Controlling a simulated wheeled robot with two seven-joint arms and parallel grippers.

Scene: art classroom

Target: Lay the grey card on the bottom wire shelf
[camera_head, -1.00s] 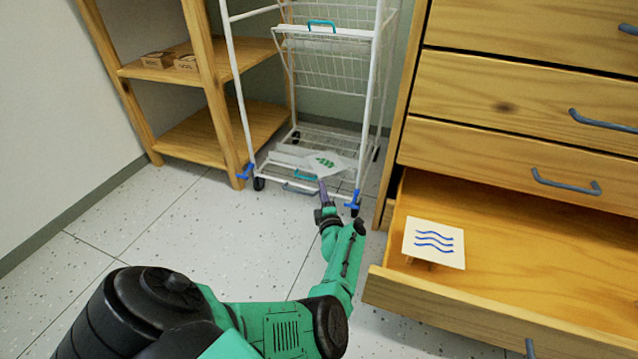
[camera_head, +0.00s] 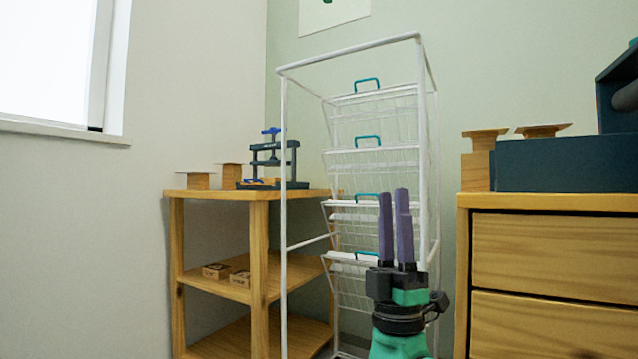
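The white wire rack (camera_head: 283,215) stands in the middle, with several tilted wire shelves bearing teal handles. Its bottom wire shelf is almost wholly below the picture edge, so what lies on it cannot be seen. The grey card cannot be made out now.
A wooden shelf unit (camera_head: 258,250) stands left of the rack, with a dark press (camera_head: 268,160) and small wooden blocks. A wooden drawer chest (camera_head: 550,250) stands right, with a dark blue box (camera_head: 560,163) on top.

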